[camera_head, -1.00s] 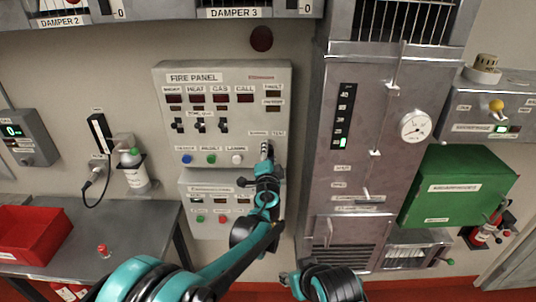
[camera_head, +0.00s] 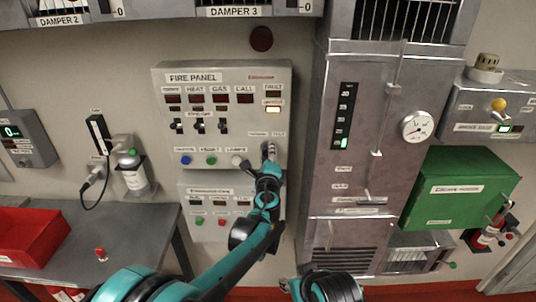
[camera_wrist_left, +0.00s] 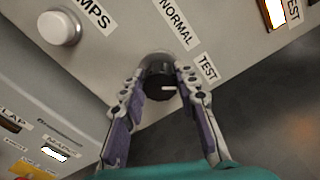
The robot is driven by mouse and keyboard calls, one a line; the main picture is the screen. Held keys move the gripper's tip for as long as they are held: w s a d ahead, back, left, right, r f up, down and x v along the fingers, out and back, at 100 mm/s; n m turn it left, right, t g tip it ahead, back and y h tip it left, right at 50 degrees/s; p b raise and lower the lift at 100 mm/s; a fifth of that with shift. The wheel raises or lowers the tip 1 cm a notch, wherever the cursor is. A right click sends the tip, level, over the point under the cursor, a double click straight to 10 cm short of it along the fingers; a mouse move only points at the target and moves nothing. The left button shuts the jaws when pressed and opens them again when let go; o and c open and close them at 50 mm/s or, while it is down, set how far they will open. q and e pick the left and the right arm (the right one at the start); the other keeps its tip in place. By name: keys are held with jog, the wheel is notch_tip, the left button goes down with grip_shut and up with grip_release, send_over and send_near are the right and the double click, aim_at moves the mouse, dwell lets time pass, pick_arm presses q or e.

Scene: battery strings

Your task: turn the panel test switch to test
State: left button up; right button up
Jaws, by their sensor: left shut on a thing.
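The fire panel (camera_head: 170,135) hangs on the wall in the head view. Its test switch is a dark round knob (camera_wrist_left: 160,86) with a grey collar, between the labels NORMAL (camera_wrist_left: 175,24) and TEST (camera_wrist_left: 207,67) in the left wrist view. A short white mark on the knob lies toward the TEST label's side. My left gripper (camera_head: 268,152) is shut on the knob, one finger on each side, as the left wrist view (camera_wrist_left: 158,95) also shows. The lamp (camera_head: 273,109) at the panel's right is lit. My right gripper (camera_head: 287,284) is only partly in view at the bottom.
A white button (camera_wrist_left: 60,27) sits left of the knob. A second panel (camera_head: 190,232) hangs below the fire panel. A grey metal cabinet (camera_head: 325,130) stands close to the right. A table with a red bin (camera_head: 30,240) is at the left.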

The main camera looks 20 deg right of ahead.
pick_arm(q)
jog(key=shift+f+m, duration=0.1)
jog(key=shift+m, duration=0.5)
jog(key=shift+s+m, duration=0.1)
jog(key=shift+m, duration=0.2)
jog(key=o, duration=1.2)
jog(key=shift+c, duration=0.2)
jog(key=v, duration=1.2)
